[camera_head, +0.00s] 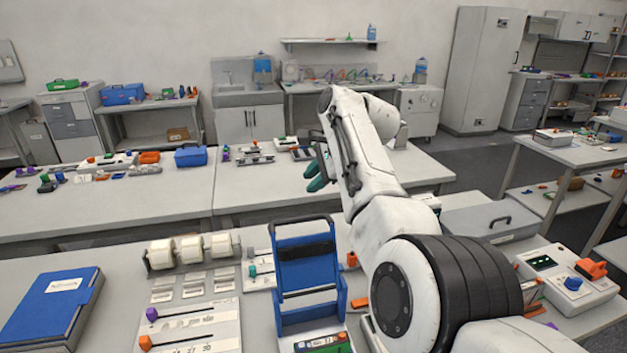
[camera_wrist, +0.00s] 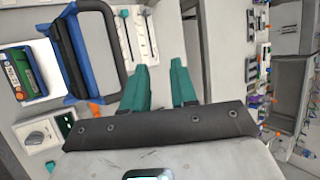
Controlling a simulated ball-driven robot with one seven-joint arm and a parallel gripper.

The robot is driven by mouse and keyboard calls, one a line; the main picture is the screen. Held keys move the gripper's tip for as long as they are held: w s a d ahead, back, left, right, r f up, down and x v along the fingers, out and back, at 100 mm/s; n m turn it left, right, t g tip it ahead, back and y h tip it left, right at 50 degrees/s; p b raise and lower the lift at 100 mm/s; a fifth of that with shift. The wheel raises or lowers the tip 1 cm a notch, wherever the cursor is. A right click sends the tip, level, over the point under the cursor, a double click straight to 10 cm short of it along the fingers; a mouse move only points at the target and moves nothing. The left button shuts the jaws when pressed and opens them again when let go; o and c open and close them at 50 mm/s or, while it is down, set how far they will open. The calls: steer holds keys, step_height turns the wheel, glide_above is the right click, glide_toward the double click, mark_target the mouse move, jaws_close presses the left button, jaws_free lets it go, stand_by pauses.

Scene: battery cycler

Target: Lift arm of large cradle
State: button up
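A blue cradle (camera_head: 310,268) with a dark band across it stands on the near bench, left of my arm. A green and orange block (camera_head: 325,342) lies at its front. In the wrist view the blue cradle (camera_wrist: 72,52) is at the upper left, with a dark looped handle (camera_wrist: 117,40) on its right side and the green-edged block (camera_wrist: 22,75) to its left. My gripper (camera_head: 314,174) hangs above and beyond the cradle, apart from it. In the wrist view its teal fingers (camera_wrist: 160,72) are spread with nothing between them.
A blue binder (camera_head: 52,308) lies at the left of the near bench. White rolls (camera_head: 193,250) and a panel with purple and orange sliders (camera_head: 188,325) stand left of the cradle. A grey lidded box (camera_head: 490,222) and a white device (camera_head: 565,280) are to the right.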

steer(key=shift+r, duration=0.1)
steer(key=b+v, duration=0.3)
steer(key=v, duration=0.7)
steer(key=shift+s+d+r, duration=0.15)
steer(key=shift+s+r, duration=0.05)
steer(key=shift+r, duration=0.05)
steer(key=s+d+f+n+h, duration=0.2)
steer(key=s+d+f, duration=0.3)
steer(key=f, duration=0.5)
steer(key=s+d+f+n+t+h, duration=0.1)
steer(key=s+d+f+n, duration=0.15)
steer(key=d+f, duration=0.5)
steer(key=s+d+f+n+h, duration=0.15)
steer(key=s+d+f, duration=0.35)
steer(key=f, duration=0.6)
steer(key=s+d+f+n+g, duration=0.1)
steer(key=s+f, duration=0.5)
steer(key=s, duration=0.7)
steer(key=s+d+f+n+g+h+b, duration=0.1)
steer(key=s+f, duration=0.5)
steer(key=s, duration=0.8)
steer(key=s+d+f+n+g+h+b, duration=0.1)
steer(key=s+d+f+n, duration=0.3)
steer(key=s, duration=0.9)
steer(key=shift+s+f+n+g, duration=0.3)
steer(key=shift+f+g, duration=0.5)
steer(key=shift+f, duration=0.1)
